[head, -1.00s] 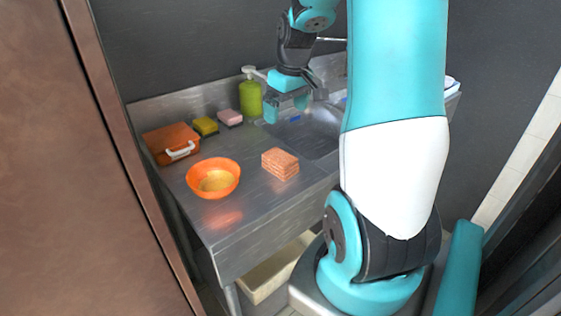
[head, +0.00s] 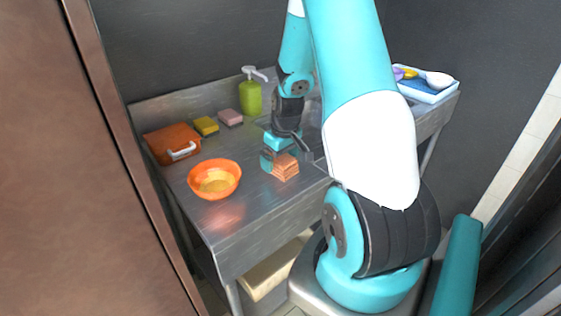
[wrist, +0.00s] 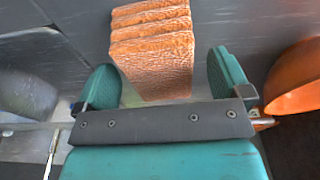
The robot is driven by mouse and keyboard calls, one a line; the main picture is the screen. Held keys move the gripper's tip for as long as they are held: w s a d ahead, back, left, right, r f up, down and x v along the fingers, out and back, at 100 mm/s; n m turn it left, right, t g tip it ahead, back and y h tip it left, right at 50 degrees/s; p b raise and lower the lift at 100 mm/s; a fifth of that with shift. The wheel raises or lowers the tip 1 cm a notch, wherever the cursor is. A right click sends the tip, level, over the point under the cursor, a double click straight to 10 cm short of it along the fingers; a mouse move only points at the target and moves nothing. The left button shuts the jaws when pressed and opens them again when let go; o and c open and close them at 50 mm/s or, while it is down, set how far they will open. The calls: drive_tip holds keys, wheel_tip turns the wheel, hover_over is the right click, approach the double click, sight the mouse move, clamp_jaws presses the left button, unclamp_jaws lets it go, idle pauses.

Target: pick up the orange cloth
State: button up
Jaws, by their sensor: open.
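The orange cloth (head: 287,169) is a folded, layered stack on the steel counter, right of the orange bowl. In the wrist view the cloth (wrist: 152,50) lies ahead of and partly between the two teal fingers. My gripper (head: 280,160) is open and low over the counter at the cloth, which it partly hides in the head view. In the wrist view my gripper (wrist: 165,85) has a finger on each side of the cloth's near end, with gaps on both sides. I cannot tell whether it touches the cloth.
An orange bowl (head: 232,168) stands left of the cloth. Behind it are an orange case (head: 165,142), a yellow sponge (head: 206,125), a pink sponge (head: 230,117) and a green pump bottle (head: 250,98). A blue-white tray (head: 428,92) is at the far right. The front counter (head: 245,235) is clear.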

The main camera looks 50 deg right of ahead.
wheel_tip(320, 180, down, 2)
drive_tip(key=shift+w+f, duration=0.1)
drive_tip(key=shift+w, duration=0.05)
drive_tip(key=c, duration=1)
wheel_tip(320, 180, up, 20)
drive_tip(key=shift+r+b, duration=0.1)
drive_tip(key=shift+b, duration=0.5)
